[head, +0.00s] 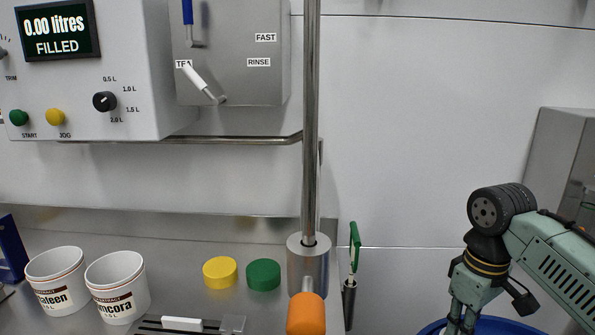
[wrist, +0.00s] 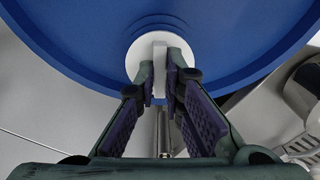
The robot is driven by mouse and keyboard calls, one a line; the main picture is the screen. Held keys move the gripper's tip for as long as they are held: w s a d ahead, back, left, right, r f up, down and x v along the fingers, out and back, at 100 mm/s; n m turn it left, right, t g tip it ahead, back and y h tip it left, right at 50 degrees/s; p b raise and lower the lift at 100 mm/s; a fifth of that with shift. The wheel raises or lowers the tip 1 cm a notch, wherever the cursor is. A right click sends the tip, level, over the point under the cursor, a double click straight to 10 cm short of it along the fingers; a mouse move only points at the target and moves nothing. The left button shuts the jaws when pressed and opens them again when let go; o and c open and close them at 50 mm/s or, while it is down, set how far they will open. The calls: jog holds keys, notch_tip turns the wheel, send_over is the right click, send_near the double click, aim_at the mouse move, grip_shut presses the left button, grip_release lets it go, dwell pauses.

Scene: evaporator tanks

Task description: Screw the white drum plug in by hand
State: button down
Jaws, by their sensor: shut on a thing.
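The white drum plug (wrist: 147,50) shows in the wrist view as a round white disc with a raised bar. It sits against the top of a blue drum (wrist: 75,40). I cannot tell how deep its thread sits. My gripper (wrist: 160,75) is shut on the plug's raised bar, with one finger on each side. In the head view my gripper (head: 462,322) points down at the blue drum (head: 500,325) at the bottom right. There only the drum's upper rim shows, and the plug is hidden.
A steel post (head: 311,130) with an orange knob (head: 306,314) stands left of my arm. On the counter are two white tubs (head: 117,285), a yellow cap (head: 220,272) and a green cap (head: 263,275). A green-handled tool (head: 354,245) hangs beside the post. A grey box (head: 560,160) stands at right.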

jog(key=shift+r+m+p, duration=0.15)
jog(key=shift+m+p, duration=0.35)
jog(key=shift+m, duration=0.9)
jog(key=shift+m+p, duration=0.85)
jog(key=shift+m, duration=0.95)
jog(key=shift+m+p, duration=0.85)
jog(key=shift+m, duration=0.85)
jog(key=shift+p, duration=0.4)
